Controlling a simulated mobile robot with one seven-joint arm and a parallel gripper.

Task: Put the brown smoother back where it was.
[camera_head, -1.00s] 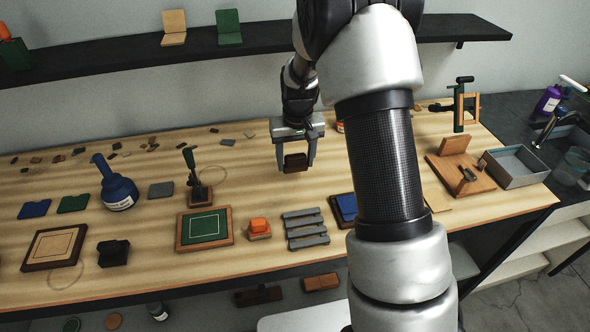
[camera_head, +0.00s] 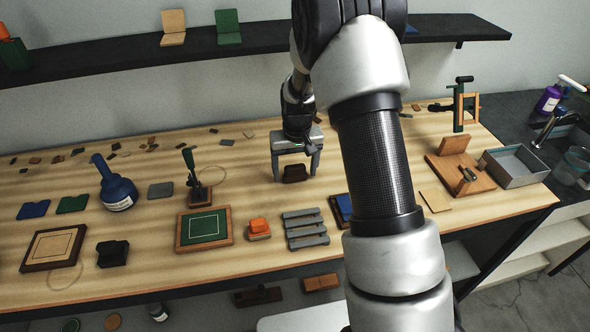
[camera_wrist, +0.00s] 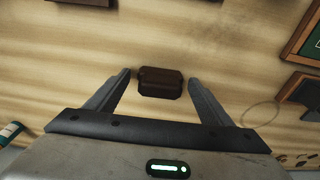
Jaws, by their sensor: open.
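The brown smoother (camera_head: 294,173) is a small dark brown block resting on the wooden workbench, towards the back middle. My gripper (camera_head: 296,177) is open, with one finger on each side of the smoother in the head view. In the wrist view the smoother (camera_wrist: 160,82) lies between and slightly beyond the fingertips of my gripper (camera_wrist: 160,76), with bare wood showing between it and both fingers.
The wooden bench (camera_head: 245,270) is clear around the smoother. A green stamp board (camera_head: 204,228), an orange block (camera_head: 259,228) and a grey slatted rack (camera_head: 305,228) stand nearer the front. A grey tray (camera_head: 515,167) is at right. A dark shelf (camera_head: 110,62) runs behind.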

